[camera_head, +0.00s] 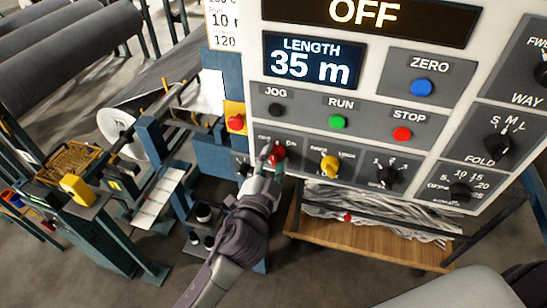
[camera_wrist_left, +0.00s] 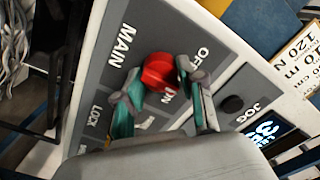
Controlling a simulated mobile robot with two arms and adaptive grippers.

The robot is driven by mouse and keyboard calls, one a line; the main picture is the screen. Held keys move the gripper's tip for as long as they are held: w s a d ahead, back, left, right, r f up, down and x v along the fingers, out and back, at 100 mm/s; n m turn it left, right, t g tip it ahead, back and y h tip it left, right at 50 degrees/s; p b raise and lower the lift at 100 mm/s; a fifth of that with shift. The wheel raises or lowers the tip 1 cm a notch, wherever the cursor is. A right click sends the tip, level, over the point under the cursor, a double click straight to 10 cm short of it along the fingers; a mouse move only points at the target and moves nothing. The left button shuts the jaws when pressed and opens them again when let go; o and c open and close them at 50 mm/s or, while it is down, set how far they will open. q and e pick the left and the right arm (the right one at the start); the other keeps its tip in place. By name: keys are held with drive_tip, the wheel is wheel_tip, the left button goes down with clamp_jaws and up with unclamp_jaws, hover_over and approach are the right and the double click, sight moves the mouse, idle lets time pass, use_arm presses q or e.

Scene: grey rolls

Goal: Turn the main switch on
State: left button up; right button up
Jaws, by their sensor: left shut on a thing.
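The main switch is a red rotary knob (camera_head: 279,152) on the lower left of the white control panel. In the left wrist view the red knob (camera_wrist_left: 157,70) sits on a grey plate marked MAIN, OFF and ON. My left gripper (camera_head: 271,158) reaches up from below and is shut on the knob. In the left wrist view its teal-and-grey fingers (camera_wrist_left: 160,88) lie on either side of the knob and partly cover the labels. The large display (camera_head: 365,13) above reads OFF. My right gripper is not in view.
The green RUN (camera_head: 338,122), red STOP (camera_head: 402,134) and black JOG (camera_head: 276,109) buttons sit just above. A yellow knob (camera_head: 330,166) is right of the switch. A red button on yellow (camera_head: 236,123) is left. A wooden shelf (camera_head: 345,238) stands below.

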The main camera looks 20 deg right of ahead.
use_arm(q)
drive_tip(key=m+p, duration=0.1)
drive_tip(key=m, duration=0.4)
drive_tip(key=shift+m, duration=0.3)
drive_tip(key=shift+m+p, duration=0.6)
drive_tip(key=shift+m, duration=1.2)
drive_tip(key=o, duration=1.2)
drive_tip(key=shift+c, duration=0.2)
drive_tip(key=shift+s, duration=0.1)
drive_tip(key=v, duration=1.2)
drive_tip(key=shift+f, duration=0.1)
